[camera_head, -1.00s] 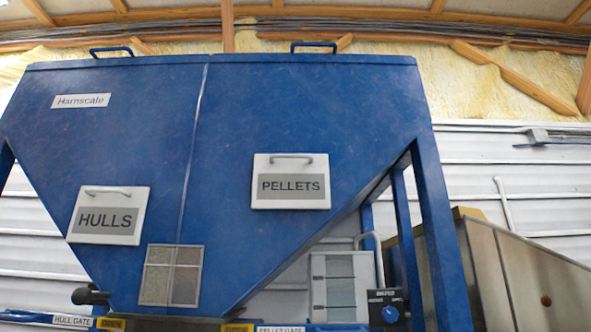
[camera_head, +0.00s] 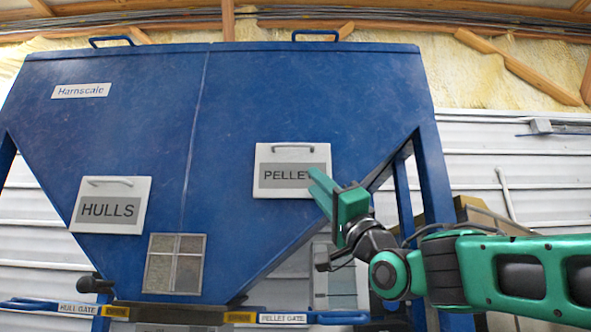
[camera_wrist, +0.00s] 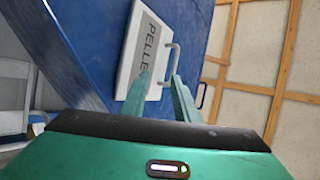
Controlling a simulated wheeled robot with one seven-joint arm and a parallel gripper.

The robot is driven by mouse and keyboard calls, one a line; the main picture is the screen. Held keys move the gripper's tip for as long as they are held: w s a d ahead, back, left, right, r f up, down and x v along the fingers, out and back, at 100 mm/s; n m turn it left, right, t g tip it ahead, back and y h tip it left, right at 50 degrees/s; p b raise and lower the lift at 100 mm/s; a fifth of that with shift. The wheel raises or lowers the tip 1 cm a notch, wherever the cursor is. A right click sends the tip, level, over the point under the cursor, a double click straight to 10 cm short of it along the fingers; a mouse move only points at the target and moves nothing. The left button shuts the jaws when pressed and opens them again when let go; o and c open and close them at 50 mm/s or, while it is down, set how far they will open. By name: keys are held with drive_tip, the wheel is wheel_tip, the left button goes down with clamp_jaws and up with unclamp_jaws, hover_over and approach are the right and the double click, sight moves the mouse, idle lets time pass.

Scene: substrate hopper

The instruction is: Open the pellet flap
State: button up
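The pellet flap (camera_head: 268,184) is a white square panel with a grey PELLETS label and a bar handle (camera_head: 293,146) along its top. It lies flat against the blue sloping hopper and looks closed. In the wrist view the flap (camera_wrist: 131,65) appears turned sideways, with its handle (camera_wrist: 169,65) at the right. My gripper (camera_head: 318,180) is in front of the flap's lower right, hiding the end of the label. In the wrist view its two green fingers (camera_wrist: 160,88) are apart with nothing between them. The handle shows beyond the fingertips, not gripped.
The blue hopper (camera_head: 130,70) fills the left and middle. A white HULLS flap (camera_head: 110,183) is at the left. A small window (camera_head: 175,263) and the pellet gate bar (camera_head: 284,318) are below. A blue leg (camera_head: 433,190) stands close to my arm.

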sight(296, 151)
drive_tip(key=shift+y, duration=0.6)
drive_tip(key=x, duration=0.4)
drive_tip(key=s+r+x, duration=0.1)
drive_tip(key=x, duration=0.2)
drive_tip(key=s+x, duration=0.1)
drive_tip(key=x, duration=0.3)
drive_tip(key=shift+w+a+r, duration=0.1)
drive_tip(key=shift+a+r, duration=0.15)
drive_tip(key=shift+r, duration=0.2)
drive_tip(key=shift+c, duration=0.7)
clamp_jaws()
